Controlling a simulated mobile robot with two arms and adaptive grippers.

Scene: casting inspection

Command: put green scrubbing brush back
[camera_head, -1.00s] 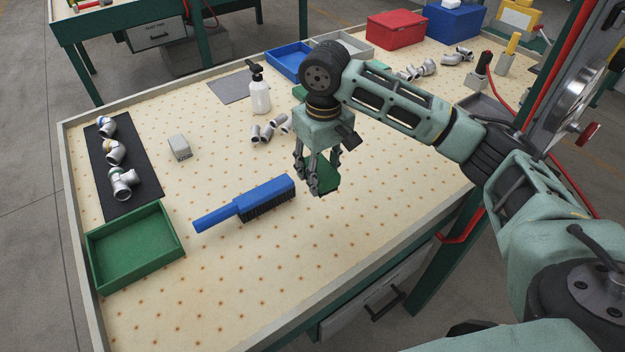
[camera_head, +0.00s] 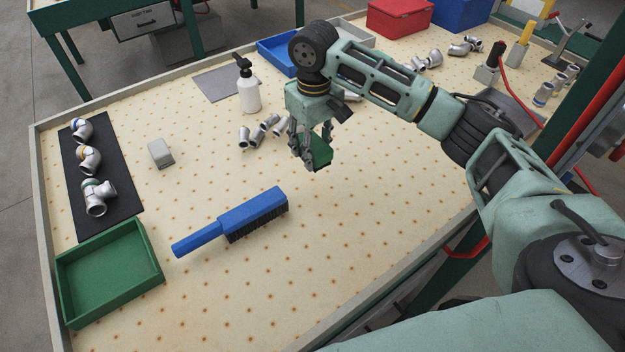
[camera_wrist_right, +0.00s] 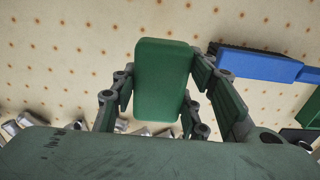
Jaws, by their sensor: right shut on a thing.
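The green scrubbing brush (camera_head: 321,150) is a small green block held above the bench. My right gripper (camera_head: 309,152) is shut on it. In the right wrist view the brush (camera_wrist_right: 163,80) stands between the fingers of the gripper (camera_wrist_right: 165,105), its broad green face towards the camera. Its bristles cannot be made out. An open green tray (camera_head: 110,272) lies empty at the bench's near left corner, well away from the gripper. My left gripper is not in view.
A blue long-handled brush (camera_head: 232,222) lies between the green tray and my right gripper. A black mat (camera_head: 118,165) holds more fittings. The near middle of the bench (camera_head: 330,230) is clear.

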